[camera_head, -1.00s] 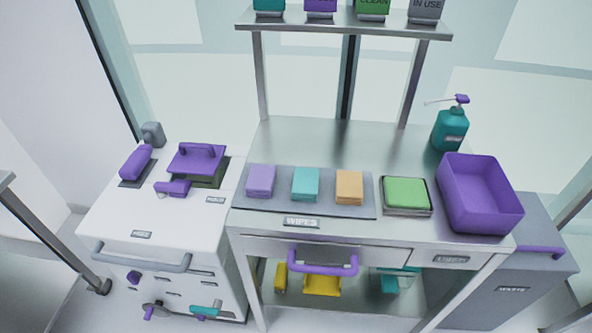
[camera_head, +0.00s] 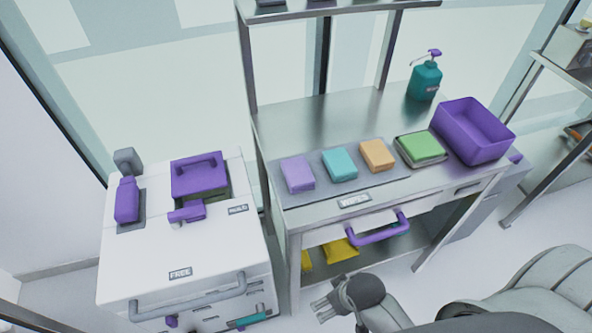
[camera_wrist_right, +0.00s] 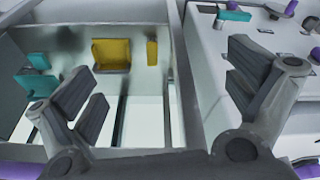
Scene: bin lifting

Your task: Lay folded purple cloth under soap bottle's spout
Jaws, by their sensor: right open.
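The folded purple cloth (camera_head: 298,174) lies at the left end of a grey mat (camera_head: 330,188) on the steel table, beside folded teal (camera_head: 340,163) and orange (camera_head: 377,155) cloths. The teal soap bottle (camera_head: 425,82) with a purple pump stands upright at the table's back right. Its thin spout (camera_head: 421,59) points left over bare tabletop. My right gripper (camera_head: 328,304) is in front of the table, below tabletop height, apart from cloth and bottle. In the right wrist view (camera_wrist_right: 165,95) its fingers are spread and empty. My left gripper is out of view.
A green cloth (camera_head: 421,147) lies in a small tray beside a purple bin (camera_head: 470,130) at the table's right. A purple drawer handle (camera_head: 379,228) juts from the front. Shelf posts rise behind. A white cabinet (camera_head: 180,265) stands left. The tabletop behind the cloths is clear.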

